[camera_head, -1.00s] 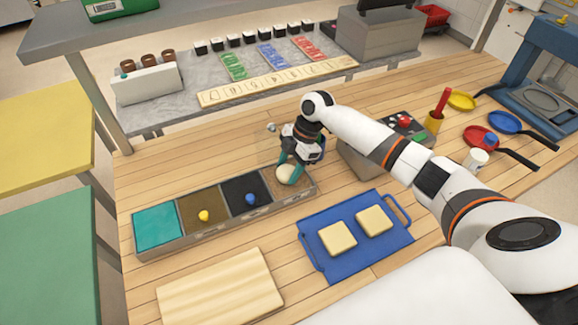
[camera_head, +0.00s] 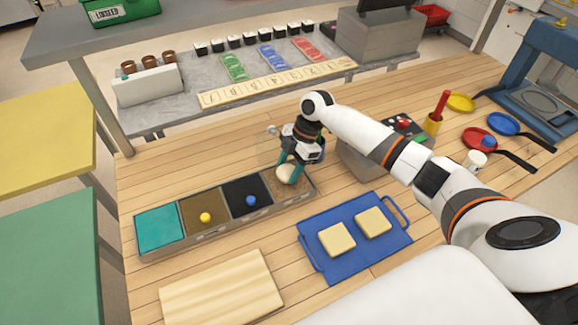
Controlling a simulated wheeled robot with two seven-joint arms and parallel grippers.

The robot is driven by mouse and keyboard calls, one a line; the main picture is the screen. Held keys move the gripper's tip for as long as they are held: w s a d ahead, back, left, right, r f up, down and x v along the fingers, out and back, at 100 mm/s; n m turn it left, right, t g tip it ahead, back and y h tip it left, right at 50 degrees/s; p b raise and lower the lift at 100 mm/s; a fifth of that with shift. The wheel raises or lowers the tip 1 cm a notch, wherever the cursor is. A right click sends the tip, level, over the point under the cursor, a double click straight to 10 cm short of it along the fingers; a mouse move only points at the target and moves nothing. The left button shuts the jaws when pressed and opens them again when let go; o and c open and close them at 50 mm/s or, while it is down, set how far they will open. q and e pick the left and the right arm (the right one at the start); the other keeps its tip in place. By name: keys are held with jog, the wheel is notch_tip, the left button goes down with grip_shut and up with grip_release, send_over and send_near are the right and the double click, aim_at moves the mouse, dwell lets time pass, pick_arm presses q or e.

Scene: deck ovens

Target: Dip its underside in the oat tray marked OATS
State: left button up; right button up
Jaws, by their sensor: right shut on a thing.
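My right gripper (camera_head: 290,167) is shut on a pale round dough piece (camera_head: 286,175). It holds the dough at the rightmost compartment of a long grey tray (camera_head: 180,247). That compartment has a brown, grainy fill (camera_head: 301,181), which looks like oats; I cannot read a mark on it. The dough is low over the fill, and I cannot tell whether its underside touches, as that side is hidden. My left gripper is not in view.
The other compartments are teal (camera_head: 157,230), brown with a yellow knob (camera_head: 205,217) and black with a blue knob (camera_head: 250,201). A blue tray (camera_head: 345,264) with two pale square pieces and a wooden board (camera_head: 222,290) lie in front. A grey box (camera_head: 365,165) stands right of the gripper.

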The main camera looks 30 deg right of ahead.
jog(key=shift+r+p, duration=2.65)
jog(key=shift+r, duration=0.85)
jog(key=shift+f, duration=0.1)
